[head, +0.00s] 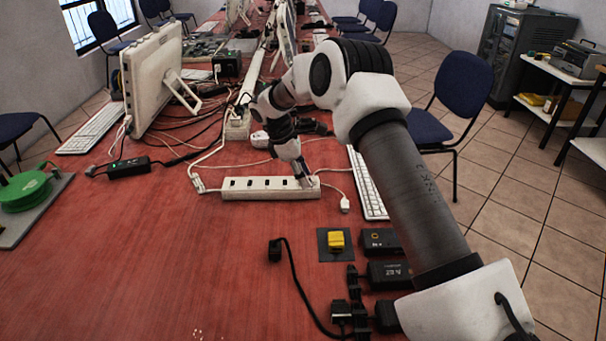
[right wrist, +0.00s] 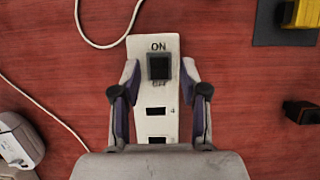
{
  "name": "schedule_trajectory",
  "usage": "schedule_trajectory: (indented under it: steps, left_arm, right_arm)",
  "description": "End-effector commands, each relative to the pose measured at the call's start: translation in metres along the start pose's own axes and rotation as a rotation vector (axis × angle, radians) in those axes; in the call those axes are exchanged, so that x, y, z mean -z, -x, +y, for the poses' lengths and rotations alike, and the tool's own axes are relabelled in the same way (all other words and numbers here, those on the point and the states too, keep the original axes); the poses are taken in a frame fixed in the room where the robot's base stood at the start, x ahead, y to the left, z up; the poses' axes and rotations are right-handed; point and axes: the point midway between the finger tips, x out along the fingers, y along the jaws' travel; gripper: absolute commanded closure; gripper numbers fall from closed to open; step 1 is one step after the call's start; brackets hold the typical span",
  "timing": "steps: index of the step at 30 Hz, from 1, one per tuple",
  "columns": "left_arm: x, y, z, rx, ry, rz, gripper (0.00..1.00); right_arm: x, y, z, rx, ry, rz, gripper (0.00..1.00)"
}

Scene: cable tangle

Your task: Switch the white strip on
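The white strip (head: 258,189) lies flat on the red table in the head view, with a row of dark sockets. In the right wrist view the strip (right wrist: 156,120) runs under my right gripper. My right gripper (head: 302,181) is over the strip's right end. Its fingers (right wrist: 160,80) are apart, one on each side of the strip, with nothing held between them. Whether they touch the strip is unclear. My left gripper is not in view.
A white keyboard (head: 367,184) lies right of the strip. A yellow button (head: 336,240) on a dark plate and black adapters (head: 388,274) are nearer. Cables and a monitor (head: 150,80) stand behind. The table's front left is mostly clear.

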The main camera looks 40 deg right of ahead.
Motion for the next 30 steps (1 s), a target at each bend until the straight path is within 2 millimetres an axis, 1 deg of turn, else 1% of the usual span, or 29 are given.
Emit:
schedule_trajectory:
  steps: [1, 3, 8, 10, 11, 15, 18, 20, 24, 30]
  left_arm:
    - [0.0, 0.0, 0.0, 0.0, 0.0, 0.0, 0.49]
    - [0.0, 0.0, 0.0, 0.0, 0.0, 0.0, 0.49]
    - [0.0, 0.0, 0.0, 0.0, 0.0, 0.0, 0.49]
    - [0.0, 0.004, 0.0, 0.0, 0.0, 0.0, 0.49]
    - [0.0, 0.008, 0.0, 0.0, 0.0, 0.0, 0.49]
    - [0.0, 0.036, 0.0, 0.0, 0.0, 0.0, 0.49]
    - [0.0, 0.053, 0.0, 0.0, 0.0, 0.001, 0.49]
    - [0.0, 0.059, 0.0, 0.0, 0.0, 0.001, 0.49]
    - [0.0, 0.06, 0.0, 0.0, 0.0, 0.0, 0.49]
    - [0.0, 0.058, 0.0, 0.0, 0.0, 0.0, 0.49]
  right_arm:
    - [0.0, 0.0, 0.0, 0.0, 0.0, 0.0, 0.79]
    - [0.0, 0.0, 0.0, 0.0, 0.0, 0.0, 1.0]
    - [0.0, 0.0, 0.0, 0.0, 0.0, 0.0, 1.0]
    - [-0.001, 0.002, 0.0, 0.001, 0.0, 0.01, 1.0]
    - [-0.002, 0.003, 0.0, 0.001, 0.0, 0.021, 1.0]
    - [-0.009, 0.008, 0.0, 0.005, -0.001, 0.124, 1.0]
    - [-0.011, 0.006, -0.001, 0.007, -0.002, 0.224, 1.0]
    - [-0.012, 0.004, -0.001, 0.006, -0.002, 0.277, 1.0]
    - [-0.01, -0.001, 0.0, 0.001, 0.0, 0.332, 1.0]
    - [-0.009, -0.002, 0.0, 0.0, 0.0, 0.331, 1.0]
